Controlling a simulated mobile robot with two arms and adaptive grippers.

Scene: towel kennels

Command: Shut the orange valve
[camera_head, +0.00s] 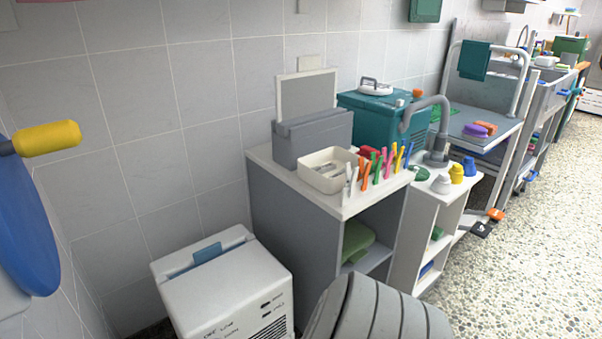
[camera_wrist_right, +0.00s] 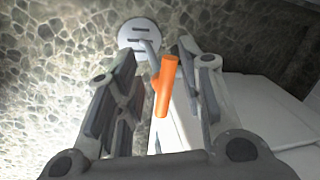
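The orange valve handle (camera_wrist_right: 166,88) shows in the right wrist view as a short bar, tilted slightly from upright. A grey stem or pipe lies behind its upper end. My right gripper (camera_wrist_right: 160,72) is open, with one finger on each side of the handle. Gaps show between the handle and both fingers, so it does not look gripped. How far the handle lies beyond the fingertips I cannot tell. I cannot make out this valve or either gripper in the head view.
In the wrist view, a round white slotted plate (camera_wrist_right: 138,32) lies beyond the handle, and a white panel (camera_wrist_right: 262,112) is at right. In the head view, a white box (camera_head: 215,285), a cabinet (camera_head: 275,215) and a blue disc (camera_head: 25,225) with a yellow grip (camera_head: 48,138) stand nearby.

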